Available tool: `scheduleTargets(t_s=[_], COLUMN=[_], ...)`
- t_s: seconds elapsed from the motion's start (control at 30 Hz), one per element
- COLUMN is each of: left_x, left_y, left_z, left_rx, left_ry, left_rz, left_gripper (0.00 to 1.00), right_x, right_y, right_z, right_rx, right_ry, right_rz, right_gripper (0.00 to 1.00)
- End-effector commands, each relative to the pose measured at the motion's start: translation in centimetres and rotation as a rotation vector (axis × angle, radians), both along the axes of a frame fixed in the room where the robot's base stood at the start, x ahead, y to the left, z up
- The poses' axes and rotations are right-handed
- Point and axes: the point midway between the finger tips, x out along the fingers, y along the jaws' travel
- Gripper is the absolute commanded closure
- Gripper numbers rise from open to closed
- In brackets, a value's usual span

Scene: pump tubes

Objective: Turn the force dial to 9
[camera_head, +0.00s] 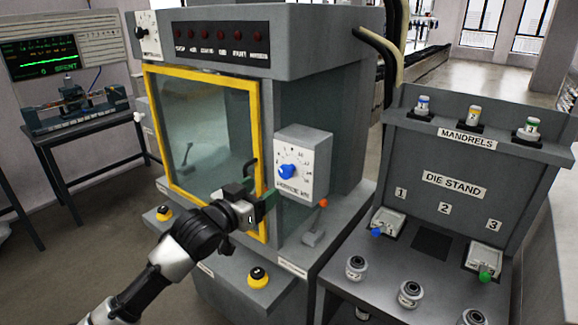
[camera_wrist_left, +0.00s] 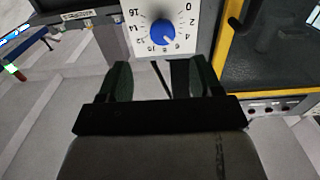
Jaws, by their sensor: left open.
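The force dial is a blue knob (camera_head: 287,171) on a white numbered plate (camera_head: 310,160), fixed to the press front right of its yellow-framed door. In the left wrist view the knob (camera_wrist_left: 163,33) is at the top, with numbers from 0 to 16 around it. Its pointer seems to aim near 6, but it is too small to be sure. My left gripper (camera_head: 264,202) is open and empty, just below and left of the dial in the head view. In the left wrist view its fingers (camera_wrist_left: 157,76) are apart, and the knob shows beyond them, untouched.
The yellow door frame (camera_head: 254,150) and its dark handle (camera_head: 250,170) are close beside my left gripper. An orange button (camera_head: 323,203) and a grey lever (camera_head: 312,234) are below the dial. The die stand (camera_head: 445,215) with dies and mandrels stands at the right.

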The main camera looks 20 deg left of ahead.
Motion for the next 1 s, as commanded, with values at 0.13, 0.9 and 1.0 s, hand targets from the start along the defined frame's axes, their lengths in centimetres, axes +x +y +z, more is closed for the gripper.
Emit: scheduleTargets(t_s=[0.13,0.9,1.0], left_x=[1.9,9.8,9.8], left_y=[-0.7,-3.6,-3.6], left_z=[0.2,-0.2,-0.2], left_rx=[-0.002,0.002,0.002], left_ry=[0.002,0.002,0.002], left_rz=[0.001,0.001,0.001], left_gripper=[0.35,0.35,0.35], right_x=[-0.5,-0.4,-0.4], right_y=[0.6,-0.1,-0.1], right_z=[0.8,3.1,3.1], right_rx=[0.007,-0.001,-0.001], right_ry=[0.008,0.007,0.006], right_rz=[0.001,0.0,0.0], right_gripper=[0.57,0.57,0.57])
